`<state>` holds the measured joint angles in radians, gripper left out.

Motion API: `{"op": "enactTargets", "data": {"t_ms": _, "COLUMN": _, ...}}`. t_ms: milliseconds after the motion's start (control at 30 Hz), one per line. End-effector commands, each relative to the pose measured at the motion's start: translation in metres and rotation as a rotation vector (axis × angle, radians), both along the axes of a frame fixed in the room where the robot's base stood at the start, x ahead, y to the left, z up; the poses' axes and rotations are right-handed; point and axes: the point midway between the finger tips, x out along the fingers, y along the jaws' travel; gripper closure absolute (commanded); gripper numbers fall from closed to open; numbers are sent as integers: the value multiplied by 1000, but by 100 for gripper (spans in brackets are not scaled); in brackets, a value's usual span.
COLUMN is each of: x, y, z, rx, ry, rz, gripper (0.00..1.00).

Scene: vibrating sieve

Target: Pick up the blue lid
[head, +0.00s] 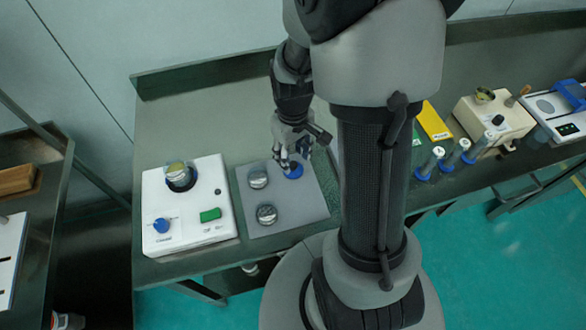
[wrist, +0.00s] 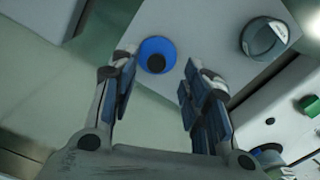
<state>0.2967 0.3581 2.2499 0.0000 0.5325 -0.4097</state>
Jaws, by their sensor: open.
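The blue lid (head: 294,171) lies on a grey mat (head: 290,207) on the bench. In the wrist view the blue lid (wrist: 148,50) is a round blue disc with a dark round knob in its middle. My gripper (head: 293,160) is just above the lid in the head view and partly covers it. In the wrist view my gripper (wrist: 160,72) is open and empty. Its fingers stand apart, with the lid just beyond the fingertips and nearer the left finger. I cannot tell whether a finger touches the lid.
Two round metal containers, one behind (head: 258,177) and one in front (head: 266,214), stand on the mat left of the lid. A white sieve machine (head: 187,215) with a blue knob and green switch stands further left. Blue-based cylinders (head: 430,163) stand on the right.

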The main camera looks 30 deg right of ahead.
Motion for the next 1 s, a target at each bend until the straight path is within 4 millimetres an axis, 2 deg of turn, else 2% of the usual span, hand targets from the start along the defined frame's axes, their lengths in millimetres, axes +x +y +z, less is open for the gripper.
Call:
{"op": "enactTargets", "data": {"t_ms": 33, "x": 1, "y": -1, "z": -10, "rx": 1, "ry": 2, "rz": 0, "gripper": 57}}
{"op": "enactTargets", "data": {"t_ms": 233, "x": 4, "y": -3, "z": -41, "rx": 2, "ry": 3, "rz": 0, "gripper": 57}}
{"op": "enactTargets", "data": {"t_ms": 500, "x": 4, "y": -3, "z": -44, "rx": 0, "ry": 0, "rz": 0, "gripper": 57}}
{"op": "enactTargets", "data": {"t_ms": 1000, "x": 4, "y": -3, "z": -44, "rx": 1, "ry": 1, "rz": 0, "gripper": 90}}
